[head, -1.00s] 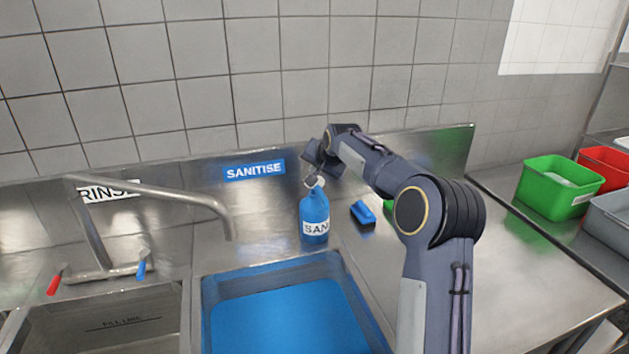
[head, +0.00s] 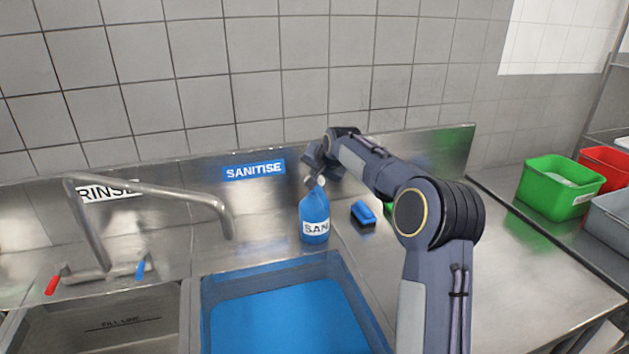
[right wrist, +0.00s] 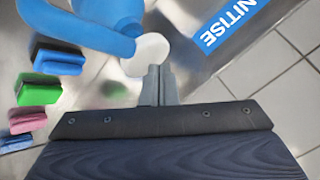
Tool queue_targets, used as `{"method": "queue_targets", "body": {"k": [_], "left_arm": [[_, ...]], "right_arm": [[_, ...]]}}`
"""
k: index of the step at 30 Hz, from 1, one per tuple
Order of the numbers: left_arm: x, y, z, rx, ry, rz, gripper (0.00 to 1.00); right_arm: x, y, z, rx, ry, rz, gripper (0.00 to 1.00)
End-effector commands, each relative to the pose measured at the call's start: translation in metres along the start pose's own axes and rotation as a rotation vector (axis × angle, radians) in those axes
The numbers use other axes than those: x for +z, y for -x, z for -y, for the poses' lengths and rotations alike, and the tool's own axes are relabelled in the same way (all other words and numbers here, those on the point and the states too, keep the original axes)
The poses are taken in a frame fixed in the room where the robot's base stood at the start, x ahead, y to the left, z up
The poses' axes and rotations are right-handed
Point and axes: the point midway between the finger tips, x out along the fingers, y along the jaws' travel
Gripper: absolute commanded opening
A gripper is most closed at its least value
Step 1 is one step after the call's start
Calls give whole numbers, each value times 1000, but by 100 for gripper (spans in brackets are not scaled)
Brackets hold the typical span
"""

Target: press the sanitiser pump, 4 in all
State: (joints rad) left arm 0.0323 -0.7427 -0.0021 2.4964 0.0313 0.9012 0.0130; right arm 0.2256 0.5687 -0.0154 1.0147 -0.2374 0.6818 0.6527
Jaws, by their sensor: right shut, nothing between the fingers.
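The blue sanitiser bottle (head: 314,212) stands upright on the steel counter behind the blue basin, its label partly readable as "SAN". Its pale pump top (head: 321,182) is partly hidden by my right gripper (head: 312,181). In the right wrist view, the shut, empty fingers of my right gripper (right wrist: 158,84) are at the edge of the round white pump top (right wrist: 147,55). The blue bottle (right wrist: 105,15) shows beyond it. I cannot tell whether the fingertips touch the pump. My left gripper is not in view.
A bent tap (head: 150,192) stands at the left. The blue-filled basin (head: 285,318) is in front. A green crate (head: 560,188) is at the right.

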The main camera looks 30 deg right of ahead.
Motion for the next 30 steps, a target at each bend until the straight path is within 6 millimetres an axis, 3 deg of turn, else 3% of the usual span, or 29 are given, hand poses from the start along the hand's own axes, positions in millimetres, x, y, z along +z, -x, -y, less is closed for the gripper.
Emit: {"method": "queue_targets", "body": {"k": [30], "left_arm": [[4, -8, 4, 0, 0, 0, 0]], "right_arm": [[8, -10, -7, 2, 0, 3, 0]]}}
